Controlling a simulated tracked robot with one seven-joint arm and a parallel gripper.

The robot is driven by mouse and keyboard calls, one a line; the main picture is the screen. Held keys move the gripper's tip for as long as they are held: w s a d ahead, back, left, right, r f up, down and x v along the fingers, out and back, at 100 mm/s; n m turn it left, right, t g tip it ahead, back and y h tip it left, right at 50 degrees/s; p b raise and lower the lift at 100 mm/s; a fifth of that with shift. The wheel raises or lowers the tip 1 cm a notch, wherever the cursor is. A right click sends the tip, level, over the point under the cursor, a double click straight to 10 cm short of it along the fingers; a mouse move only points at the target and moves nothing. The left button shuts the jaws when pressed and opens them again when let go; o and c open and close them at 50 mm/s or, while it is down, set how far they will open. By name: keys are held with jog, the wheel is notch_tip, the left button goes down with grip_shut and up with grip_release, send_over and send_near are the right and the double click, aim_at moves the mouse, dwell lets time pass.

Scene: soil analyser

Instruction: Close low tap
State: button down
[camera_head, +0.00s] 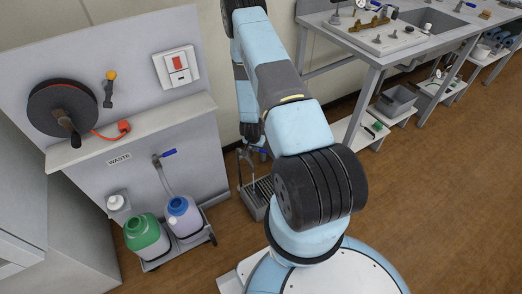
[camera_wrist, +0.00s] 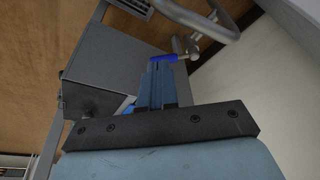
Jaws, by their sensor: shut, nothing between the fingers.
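The low tap (camera_wrist: 194,46) is a metal tap with a bright blue lever handle (camera_wrist: 163,58) and a curved grey pipe (camera_wrist: 205,22) in the wrist view. My gripper (camera_wrist: 160,67) is shut and empty, with its fingertips right at the blue handle. I cannot tell whether they touch it. In the head view the tap (camera_head: 246,154) stands low over a grated grey basin (camera_head: 257,192), behind my arm. My arm hides part of the tap and the fingers there.
A grey panel (camera_head: 95,185) at left carries a hose reel (camera_head: 62,108), a switch box (camera_head: 176,67) and another blue-handled tap (camera_head: 166,154). Green (camera_head: 146,235) and blue-capped (camera_head: 183,216) containers stand below. A workbench (camera_head: 375,45) is at back right; open floor (camera_head: 440,200) lies right.

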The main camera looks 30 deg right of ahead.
jog(key=w+d+f, duration=0.2)
jog(key=f, duration=0.3)
jog(key=w+d+f, duration=0.2)
jog(key=d+f, duration=0.1)
jog(key=f, duration=0.2)
jog(key=shift+w, duration=0.35)
jog(key=shift+f, duration=0.1)
